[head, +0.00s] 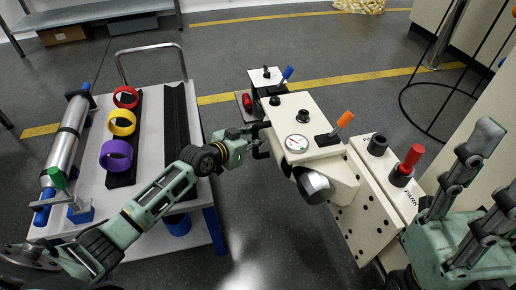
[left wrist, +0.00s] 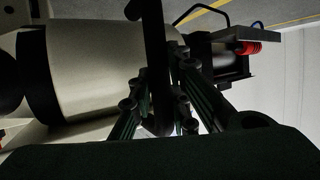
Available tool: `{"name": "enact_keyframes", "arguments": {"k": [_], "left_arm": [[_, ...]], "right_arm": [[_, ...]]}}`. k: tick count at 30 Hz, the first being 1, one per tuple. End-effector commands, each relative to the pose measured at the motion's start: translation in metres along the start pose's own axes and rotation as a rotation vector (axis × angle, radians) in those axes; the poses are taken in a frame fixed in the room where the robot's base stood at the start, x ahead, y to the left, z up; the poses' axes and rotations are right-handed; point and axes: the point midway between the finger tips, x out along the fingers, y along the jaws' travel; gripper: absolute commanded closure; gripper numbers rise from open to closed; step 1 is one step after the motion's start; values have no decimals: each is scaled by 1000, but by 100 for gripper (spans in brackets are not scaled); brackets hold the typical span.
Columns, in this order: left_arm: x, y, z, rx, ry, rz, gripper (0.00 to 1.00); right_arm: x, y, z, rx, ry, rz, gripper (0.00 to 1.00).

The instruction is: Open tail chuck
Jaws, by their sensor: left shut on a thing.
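The cream machine (head: 306,118) stands right of centre in the head view. My left gripper (head: 258,142) is at its left side, shut on a black bar-shaped handle, mostly hidden there. In the left wrist view the black handle (left wrist: 155,65) runs upright between the fingers of my left gripper (left wrist: 160,115). A pale cylinder with a black end (left wrist: 95,65) lies just behind the handle; I cannot tell for sure which part is the tail chuck. My right gripper (head: 478,190) is at the right edge, with its fingers apart and nothing between them.
A blue lever (head: 287,73), an orange lever (head: 343,121), a red knob (head: 411,159) and a gauge (head: 296,143) sit on the machine. A cart (head: 92,205) at left carries red, yellow and purple rings and a silver cylinder (head: 66,140). Grey floor lies between.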

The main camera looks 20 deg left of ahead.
Motion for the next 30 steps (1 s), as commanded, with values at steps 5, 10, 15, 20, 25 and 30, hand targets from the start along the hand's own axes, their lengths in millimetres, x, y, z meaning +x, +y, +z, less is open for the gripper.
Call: {"name": "enact_keyframes", "arguments": {"k": [5,10,15,20,25,30], "left_arm": [[1,1,0,-8,-2,5,100],[1,2,1,-9,-3,6,100],[1,2,1,-6,-3,5,69],[1,1,1,-4,-4,4,64],[1,1,1,-3,-4,4,64],[-4,1,-12,-2,0,5,64]], "right_arm": [[3,0,-2,-1,14,1,60],[2,0,-2,0,10,2,60],[1,0,-2,0,8,3,60],[1,0,-2,0,8,1,60],[0,0,-1,0,3,-4,60],[0,0,-1,0,3,-3,60]]}}
